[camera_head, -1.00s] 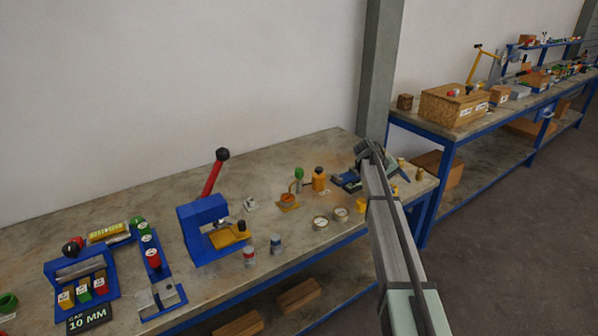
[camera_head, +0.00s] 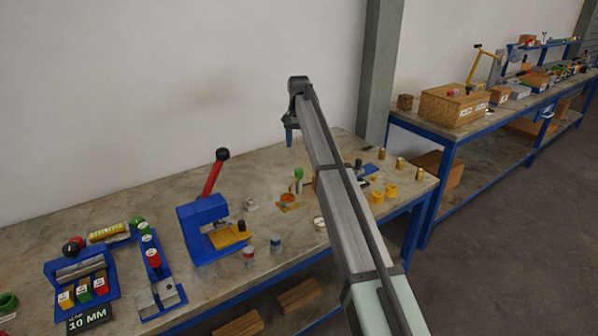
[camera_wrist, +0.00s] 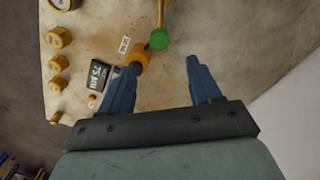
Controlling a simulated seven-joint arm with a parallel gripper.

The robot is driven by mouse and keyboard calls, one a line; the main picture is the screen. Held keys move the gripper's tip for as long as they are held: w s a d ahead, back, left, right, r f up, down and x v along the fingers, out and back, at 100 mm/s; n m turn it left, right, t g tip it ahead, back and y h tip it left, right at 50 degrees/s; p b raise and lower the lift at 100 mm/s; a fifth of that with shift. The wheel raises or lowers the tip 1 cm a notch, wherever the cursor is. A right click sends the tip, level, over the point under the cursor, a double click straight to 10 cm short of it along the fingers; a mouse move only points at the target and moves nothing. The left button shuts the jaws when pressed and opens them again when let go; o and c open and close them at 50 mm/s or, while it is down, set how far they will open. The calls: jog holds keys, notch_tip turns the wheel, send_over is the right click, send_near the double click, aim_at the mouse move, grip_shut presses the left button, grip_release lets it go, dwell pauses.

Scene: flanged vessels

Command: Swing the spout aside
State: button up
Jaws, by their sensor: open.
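A small fixture with a green knob (camera_head: 298,173) stands on the bench, beside a copper-coloured cup on a yellow base (camera_head: 288,199). In the wrist view the green knob (camera_wrist: 159,39) sits at the end of a yellow bar (camera_wrist: 161,14). This looks like the spout, but it is too small to be sure. My gripper (camera_head: 290,138) is raised near the bench's back edge, fingers pointing down. In the wrist view my gripper (camera_wrist: 162,64) is open and empty. The knob lies beyond the fingertips, apart from them. A yellow round part (camera_wrist: 137,61) shows beside the left fingertip.
A blue press with a red lever (camera_head: 205,220) stands to the left. Yellow flanged pieces (camera_head: 377,196) stand at the right end. A dark "75 MM" plate (camera_wrist: 98,73) lies near them. My arm hides part of the bench. The wall is behind.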

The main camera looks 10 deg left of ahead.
aim_at(299, 170)
notch_tip(299, 170, down, 12)
jog(key=shift+d+f, duration=0.1)
jog(key=shift+f, duration=0.15)
dwell(0.3)
jog(key=shift+c, duration=0.4)
grip_shut()
